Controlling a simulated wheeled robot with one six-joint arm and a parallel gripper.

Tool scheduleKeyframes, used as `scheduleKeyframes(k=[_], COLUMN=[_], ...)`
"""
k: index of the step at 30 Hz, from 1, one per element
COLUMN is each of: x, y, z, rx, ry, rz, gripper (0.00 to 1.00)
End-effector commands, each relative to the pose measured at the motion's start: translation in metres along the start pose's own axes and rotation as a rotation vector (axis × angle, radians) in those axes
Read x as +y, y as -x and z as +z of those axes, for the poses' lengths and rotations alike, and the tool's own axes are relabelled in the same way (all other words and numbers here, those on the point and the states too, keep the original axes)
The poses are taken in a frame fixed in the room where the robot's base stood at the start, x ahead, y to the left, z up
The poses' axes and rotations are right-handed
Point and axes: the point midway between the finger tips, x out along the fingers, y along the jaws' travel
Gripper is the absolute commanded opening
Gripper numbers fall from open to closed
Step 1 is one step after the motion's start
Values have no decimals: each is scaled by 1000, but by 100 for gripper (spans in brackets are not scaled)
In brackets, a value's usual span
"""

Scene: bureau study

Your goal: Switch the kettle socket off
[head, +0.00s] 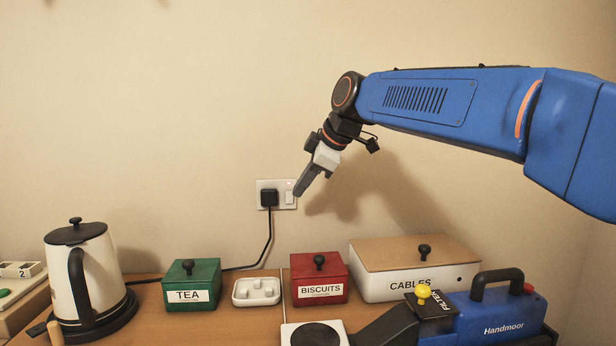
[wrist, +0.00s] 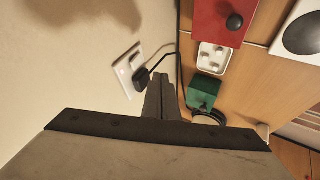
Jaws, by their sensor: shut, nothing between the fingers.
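The white wall socket (head: 261,185) has a black plug (head: 269,198) in its left side and a white rocker switch (head: 290,198) on its right. A small reddish light shows above the switch. A black cord runs from the plug down behind the tea box towards the kettle (head: 95,262) at the left. The socket also shows in the wrist view (wrist: 122,72), with the plug (wrist: 141,78) in it. My gripper (head: 298,193) is shut and empty, its tips pointing down-left beside the switch's right edge. I cannot tell whether they touch it. The wrist view shows the closed fingers (wrist: 160,82).
On the desk below stand a green tea box (head: 187,272), a white tray (head: 240,296), a red biscuits box (head: 306,268) and a white cables box (head: 375,285). A blue Handmoor device (head: 497,318) is at front right. The wall around the socket is bare.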

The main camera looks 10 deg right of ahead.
Motion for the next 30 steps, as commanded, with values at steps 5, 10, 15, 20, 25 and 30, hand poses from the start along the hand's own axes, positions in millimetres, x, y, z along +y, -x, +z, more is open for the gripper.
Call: scheduleKeyframes(k=[5,10,15,20,25,30], x=[0,14,30,36,37,37], y=[-33,-50,-55,-58,-59,-58], z=[0,-1,-2,-2,-2,-2], rx=[-1,0,0,0,0,0], ry=[0,-2,-2,-1,0,0], rz=[-2,1,1,0,0,0], gripper=[0,0,0,0,0,0])
